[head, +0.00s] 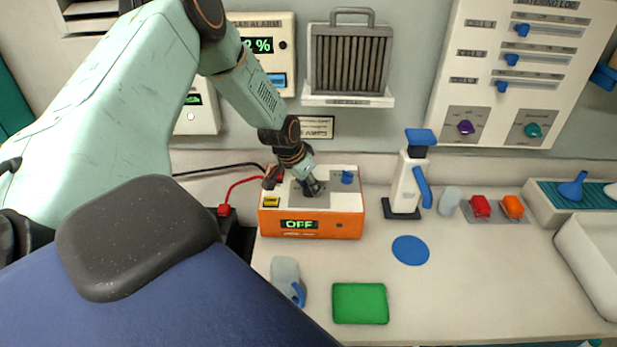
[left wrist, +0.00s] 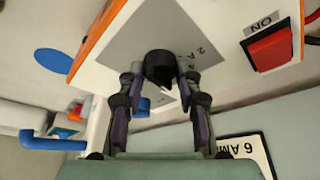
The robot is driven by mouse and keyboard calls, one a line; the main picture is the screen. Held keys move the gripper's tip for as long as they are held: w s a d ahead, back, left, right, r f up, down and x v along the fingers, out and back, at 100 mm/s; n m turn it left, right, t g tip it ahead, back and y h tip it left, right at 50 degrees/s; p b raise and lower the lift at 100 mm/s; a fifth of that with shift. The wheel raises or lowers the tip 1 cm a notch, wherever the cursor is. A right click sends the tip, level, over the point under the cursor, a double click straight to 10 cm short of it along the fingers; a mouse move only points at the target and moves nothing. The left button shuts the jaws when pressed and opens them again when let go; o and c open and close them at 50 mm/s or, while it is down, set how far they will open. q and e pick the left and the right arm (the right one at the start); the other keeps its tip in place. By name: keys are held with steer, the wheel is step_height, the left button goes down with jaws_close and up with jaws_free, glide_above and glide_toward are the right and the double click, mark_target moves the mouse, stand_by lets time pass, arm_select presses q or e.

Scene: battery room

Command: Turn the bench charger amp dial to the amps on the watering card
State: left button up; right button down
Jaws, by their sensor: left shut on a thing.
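The bench charger (head: 348,221) is an orange box with a pale top on the bench, and its display (head: 299,224) reads OFF. Its black amp dial (left wrist: 160,66) sits on a grey plate (left wrist: 185,25) with a partly hidden "2 A" mark. My left gripper (head: 311,187) reaches down onto the charger top. In the left wrist view its fingers (left wrist: 158,80) are shut on the dial from both sides. The dial's pointer cannot be made out. The card (head: 318,127) hangs on the wall behind; the left wrist view shows it inverted, reading "6 AM…" (left wrist: 245,150). My right gripper is not in view.
A red ON switch (left wrist: 272,47) and a blue knob (head: 347,177) are on the charger top. Red and black leads run to its left. A white stand with blue parts (head: 404,190) is to the right. A green tray (head: 360,303) and blue disc (head: 410,250) lie in front.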

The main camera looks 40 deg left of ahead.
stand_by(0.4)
arm_select(q)
steer(key=o, duration=1.1)
steer(key=shift+s, duration=0.1)
steer(key=shift+o, duration=0.2)
steer(key=shift+r, duration=0.15)
steer(key=v, duration=1.1)
steer(key=shift+s+r, duration=0.2)
steer(key=shift+r, duration=0.15)
steer(key=shift+d, duration=0.1)
